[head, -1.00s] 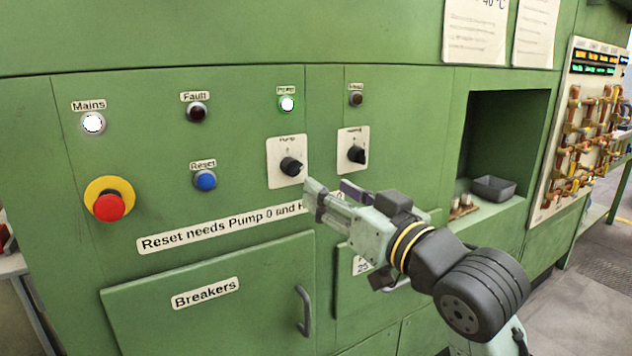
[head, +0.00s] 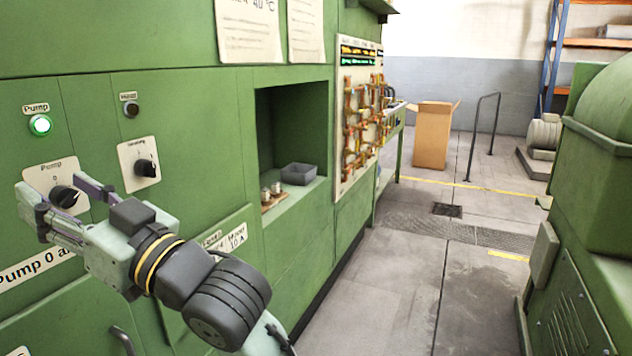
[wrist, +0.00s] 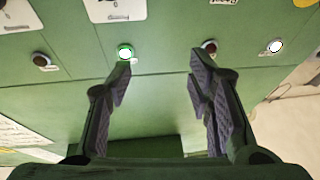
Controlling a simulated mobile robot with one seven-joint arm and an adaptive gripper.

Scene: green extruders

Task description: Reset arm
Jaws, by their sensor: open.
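My gripper (head: 52,194) is in the left of the head view, in front of the green panel (head: 185,130). Its two fingers are apart with nothing between them; they also show spread in the wrist view (wrist: 160,82). In the head view the fingers overlap the Pump switch plate (head: 40,175), beside its black knob (head: 64,196). I cannot tell the gap to the panel. My arm reaches up from the lower middle.
A second black knob (head: 145,168) sits right of the gripper. Open floor (head: 400,280) lies right, with a cardboard box (head: 433,135) behind and a green machine (head: 590,200) at far right.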

